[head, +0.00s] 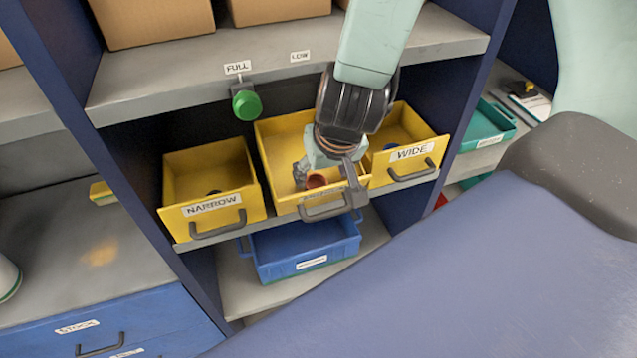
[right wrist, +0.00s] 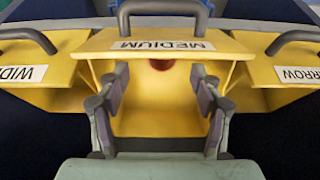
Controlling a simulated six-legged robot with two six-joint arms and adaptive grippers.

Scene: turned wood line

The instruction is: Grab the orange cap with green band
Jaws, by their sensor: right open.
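A small round reddish-orange piece (head: 316,181) lies in the middle yellow drawer (head: 275,135), near its front wall. It also shows in the right wrist view (right wrist: 161,65), partly cut off by the drawer front labelled MEDIUM. I cannot make out a green band on it. My right gripper (head: 328,179) reaches down over this drawer, close to the piece. In the right wrist view the gripper (right wrist: 161,93) has its fingers wide apart with nothing between them, and the piece lies beyond the fingertips. My left gripper is not in view.
The yellow NARROW drawer (head: 213,178) stands left and the WIDE drawer (head: 412,153) right, each with a dark piece inside. A blue bin (head: 305,246) sits below. A green knob (head: 247,105) hangs from the upper shelf (head: 190,80). A teal tray (head: 487,127) is farther right.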

